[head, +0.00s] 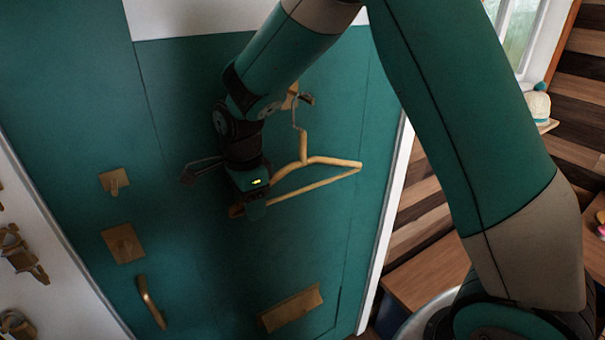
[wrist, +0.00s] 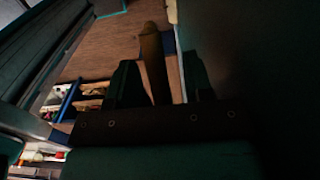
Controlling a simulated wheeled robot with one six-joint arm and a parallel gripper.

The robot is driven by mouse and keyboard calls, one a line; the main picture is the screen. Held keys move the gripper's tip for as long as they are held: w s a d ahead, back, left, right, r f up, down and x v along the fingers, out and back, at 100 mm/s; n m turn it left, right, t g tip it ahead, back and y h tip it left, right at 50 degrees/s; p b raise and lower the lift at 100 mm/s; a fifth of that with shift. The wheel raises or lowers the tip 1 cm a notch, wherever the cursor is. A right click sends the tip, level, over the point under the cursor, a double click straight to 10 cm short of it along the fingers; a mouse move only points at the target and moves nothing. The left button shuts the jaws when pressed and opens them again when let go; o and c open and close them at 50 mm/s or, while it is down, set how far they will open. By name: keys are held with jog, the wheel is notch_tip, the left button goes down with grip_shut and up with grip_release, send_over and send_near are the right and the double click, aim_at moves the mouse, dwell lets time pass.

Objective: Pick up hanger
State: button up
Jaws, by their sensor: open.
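The wooden hanger (head: 318,160) hangs by its metal hook from a small brass peg (head: 306,98) on the teal door. Its right arm and part of its lower bar show clearly in the head view. My own gripper hides much of its left half, and its left tip shows just below. My gripper (head: 254,200) is at the left part of the hanger, close to the door. In the wrist view, my gripper (wrist: 160,78) is open, with a wooden length of the hanger (wrist: 152,55) between its two dark fingers. Whether either finger touches it is unclear.
The teal door (head: 205,270) carries a brass latch plate (head: 123,245), a pull handle (head: 151,303) and a letter plate (head: 291,308). Its white frame (head: 392,215) runs down the right. Beyond it stands a wooden bench (head: 432,270). Wall hooks (head: 20,255) sit at the far left.

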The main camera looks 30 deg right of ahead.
grip_shut()
jog(key=shift+r, duration=0.1)
